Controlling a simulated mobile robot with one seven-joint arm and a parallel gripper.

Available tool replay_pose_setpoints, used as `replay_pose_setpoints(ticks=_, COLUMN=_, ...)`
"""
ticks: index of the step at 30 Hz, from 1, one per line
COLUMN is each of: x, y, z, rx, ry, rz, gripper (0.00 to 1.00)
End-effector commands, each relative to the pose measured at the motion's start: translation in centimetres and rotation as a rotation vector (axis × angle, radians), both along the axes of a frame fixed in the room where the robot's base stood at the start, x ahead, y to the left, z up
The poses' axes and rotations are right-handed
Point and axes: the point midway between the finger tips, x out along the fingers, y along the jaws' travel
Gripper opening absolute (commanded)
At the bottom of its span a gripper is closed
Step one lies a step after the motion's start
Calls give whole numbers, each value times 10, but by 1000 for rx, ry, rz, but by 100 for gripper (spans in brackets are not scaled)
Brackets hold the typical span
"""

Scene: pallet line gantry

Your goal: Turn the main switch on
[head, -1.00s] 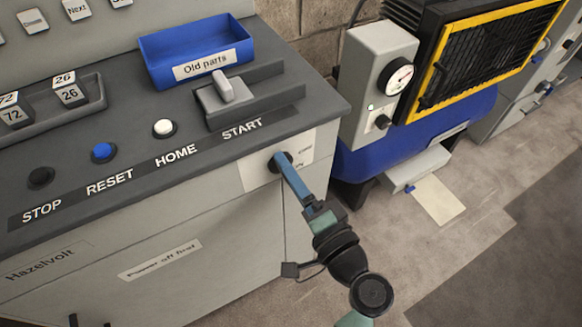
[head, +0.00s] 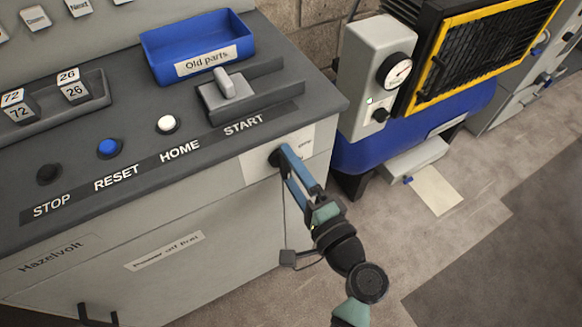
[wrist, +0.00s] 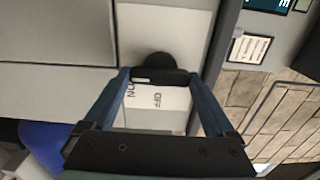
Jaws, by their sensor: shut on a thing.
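The main switch is a black rotary knob (wrist: 160,77) on a pale plate (wrist: 187,30) in the wrist view. Its black bar lies crosswise in the picture, with a small white mark towards its left end. The printed words ON and OFF show just below the bar, ON at the left beside the mark. My gripper (head: 282,154) is shut on the knob, one blue finger at each end of the bar; it also fills the lower wrist view (wrist: 159,75). In the head view the fingers hide most of the knob on the cabinet front.
The grey cabinet top carries STOP, RESET (head: 110,148), HOME (head: 167,125) and START labels, a slider lever (head: 232,84) and a blue bin (head: 197,45). A blue tank unit with a gauge (head: 397,70) stands right. The floor at lower right is clear.

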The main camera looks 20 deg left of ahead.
Motion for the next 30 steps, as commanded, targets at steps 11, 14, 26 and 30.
replay_pose_setpoints(ticks=11, x=-1, y=-1, z=0, rx=2, ry=3, rz=-1, gripper=100)
replay_pose_setpoints(ticks=14, x=-4, y=-7, z=0, rx=2, ry=3, rz=-4, gripper=100)
replay_pose_setpoints(ticks=26, x=-54, y=-72, z=-1, rx=4, ry=5, rz=-7, gripper=100)
replay_pose_setpoints(ticks=30, x=-69, y=-90, z=-1, rx=4, ry=5, rz=-4, gripper=100)
